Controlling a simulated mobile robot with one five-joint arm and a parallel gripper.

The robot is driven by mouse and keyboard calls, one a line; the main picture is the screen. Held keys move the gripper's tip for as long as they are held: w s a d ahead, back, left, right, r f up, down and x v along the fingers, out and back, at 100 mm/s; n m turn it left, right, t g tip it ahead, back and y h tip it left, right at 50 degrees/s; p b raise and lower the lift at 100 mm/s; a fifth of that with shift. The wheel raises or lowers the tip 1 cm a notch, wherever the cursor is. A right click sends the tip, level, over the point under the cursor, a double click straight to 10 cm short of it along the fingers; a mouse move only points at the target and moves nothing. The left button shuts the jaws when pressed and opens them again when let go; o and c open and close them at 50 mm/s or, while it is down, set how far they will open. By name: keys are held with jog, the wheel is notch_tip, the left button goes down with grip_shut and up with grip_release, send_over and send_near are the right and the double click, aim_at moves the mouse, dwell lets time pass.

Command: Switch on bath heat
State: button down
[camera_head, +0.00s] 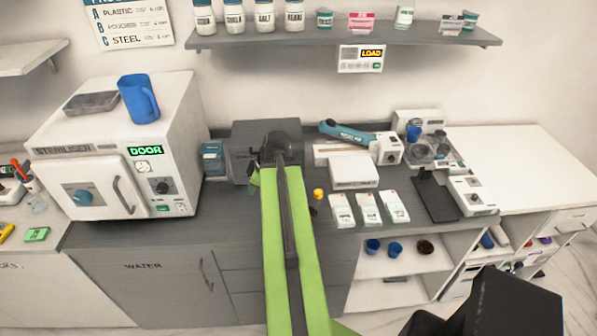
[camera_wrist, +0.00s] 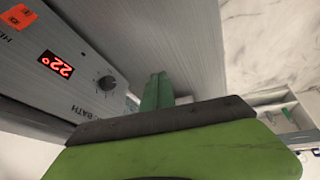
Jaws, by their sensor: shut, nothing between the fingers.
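The bath is a grey metal box; in the wrist view its front panel (camera_wrist: 75,75) is seen tilted. The panel carries a red digital display (camera_wrist: 56,65) reading about 22°, a dark round knob (camera_wrist: 106,83) and lettering that includes "BATH". An orange-red switch (camera_wrist: 14,16) sits at the panel's upper left corner, partly cut off, beside letters starting "HE". My gripper (camera_wrist: 157,90) is shut and empty, its green fingers near the knob end of the panel, apart from the switch. In the head view the grey box (camera_head: 245,158) stands behind my arm, which hides much of it and the fingers.
The sterilizer (camera_head: 110,150) with a blue jug (camera_head: 138,98) stands left of the box. A teal-handled tool (camera_head: 345,133), a white device (camera_head: 352,170) and several white packets (camera_head: 368,208) lie to the right. A shelf (camera_head: 340,36) hangs above.

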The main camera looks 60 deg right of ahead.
jog(key=s+d+r+n+t+h, duration=0.1)
jog(key=s+d+r+h, duration=0.1)
jog(key=s+d, duration=1.2)
jog(key=shift+r+n+t+p, duration=0.3)
jog(key=shift+r+t+p, duration=0.1)
jog(key=shift+r, duration=0.2)
jog(key=b+x, duration=0.9)
jog(key=x, duration=0.1)
jog(key=shift+d+f, duration=0.25)
jog(key=shift+f, duration=0.15)
jog(key=shift+w+d+r, duration=0.1)
jog(key=shift+w+d, duration=0.5)
jog(key=shift+d, duration=0.15)
jog(key=shift+w+d+r, duration=0.1)
jog(key=shift+w+d, duration=0.45)
jog(key=shift+d, duration=0.25)
jog(key=shift+h, duration=0.3)
